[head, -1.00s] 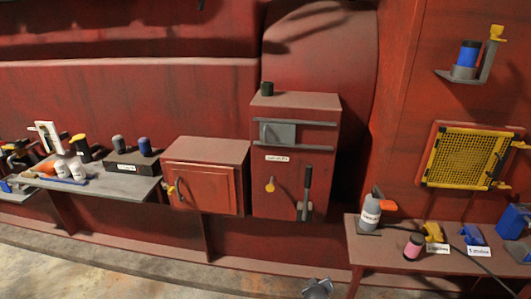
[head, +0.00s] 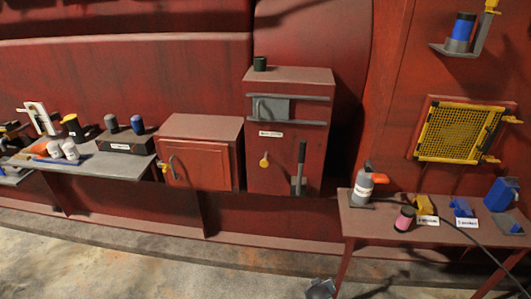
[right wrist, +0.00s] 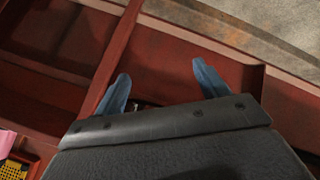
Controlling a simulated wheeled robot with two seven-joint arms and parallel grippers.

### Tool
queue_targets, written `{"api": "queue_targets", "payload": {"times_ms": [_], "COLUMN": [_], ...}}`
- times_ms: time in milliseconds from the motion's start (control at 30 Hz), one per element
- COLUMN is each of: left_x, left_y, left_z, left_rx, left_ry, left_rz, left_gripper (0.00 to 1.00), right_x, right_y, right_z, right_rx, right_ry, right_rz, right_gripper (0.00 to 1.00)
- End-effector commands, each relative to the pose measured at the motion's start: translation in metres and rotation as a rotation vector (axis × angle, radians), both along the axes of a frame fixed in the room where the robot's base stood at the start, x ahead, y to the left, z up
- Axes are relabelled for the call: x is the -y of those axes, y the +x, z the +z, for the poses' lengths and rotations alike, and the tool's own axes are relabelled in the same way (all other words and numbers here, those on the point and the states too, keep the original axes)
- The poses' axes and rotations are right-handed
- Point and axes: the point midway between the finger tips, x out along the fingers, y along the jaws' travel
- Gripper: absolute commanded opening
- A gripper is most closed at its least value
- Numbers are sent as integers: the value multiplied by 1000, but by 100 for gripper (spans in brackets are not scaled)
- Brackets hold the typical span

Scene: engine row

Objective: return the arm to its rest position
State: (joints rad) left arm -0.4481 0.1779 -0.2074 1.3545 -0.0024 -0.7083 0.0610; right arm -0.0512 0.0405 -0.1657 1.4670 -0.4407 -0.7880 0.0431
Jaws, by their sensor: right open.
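My right gripper (right wrist: 161,82) shows in the right wrist view with its two blue-grey fingers spread apart and nothing between them. Behind the fingers are red panels and a red bar, with a strip of floor at the top right. In the head view, a small grey part, likely this gripper (head: 320,289), shows at the bottom edge beside the left leg of the right bench (head: 440,230). Most of the right arm is out of view. My left gripper is in neither view.
The right bench holds a grey bottle (head: 363,188), a pink-banded cylinder (head: 404,219) and yellow and blue parts. A red cabinet (head: 285,170) with a lever and a lower red box (head: 198,165) stand left of it. A grey shelf (head: 95,170) holds several items. Floor (head: 130,265) is open in front.

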Motion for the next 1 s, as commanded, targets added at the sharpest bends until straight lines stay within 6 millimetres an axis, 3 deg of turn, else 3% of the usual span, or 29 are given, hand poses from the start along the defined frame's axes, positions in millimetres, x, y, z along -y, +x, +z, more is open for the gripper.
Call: {"api": "queue_targets", "payload": {"times_ms": [600,1000], "left_x": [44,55], "left_y": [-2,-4], "left_z": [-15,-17], "left_rx": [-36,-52], "left_ry": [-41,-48], "left_rz": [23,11], "left_gripper": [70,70], "right_x": [7,6], "right_y": [-46,-59], "right_z": [-46,-58], "right_rx": [-54,-75], "right_ry": [31,58], "right_rz": [-26,-32], "right_gripper": [73,73]}}
